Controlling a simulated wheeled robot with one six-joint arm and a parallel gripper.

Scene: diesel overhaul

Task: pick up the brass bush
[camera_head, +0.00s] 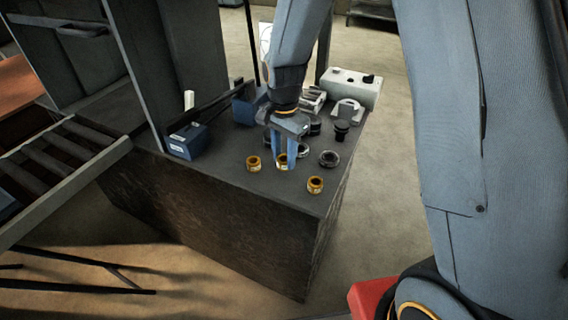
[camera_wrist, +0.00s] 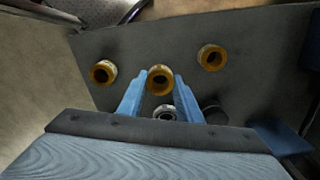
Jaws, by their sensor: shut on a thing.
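Three brass bushes, short hollow rings, are on the dark bench top. The middle brass bush (camera_head: 282,160) is between the fingers of my gripper (camera_head: 283,158), which is shut on it. In the wrist view this middle bush (camera_wrist: 160,80) shows between the two blue fingertips of my gripper (camera_wrist: 162,84). I cannot tell whether it touches the bench. Another brass bush (camera_head: 253,163) stands to the left, apart from my fingers. The third brass bush (camera_head: 315,185) stands to the front right, near the bench edge.
Dark round parts (camera_head: 329,159) stand close to the right of my gripper. A black part (camera_head: 341,130), a pale box (camera_head: 350,88) and blue blocks (camera_head: 187,141) are also on the bench (camera_head: 230,190). The bench's front strip is clear.

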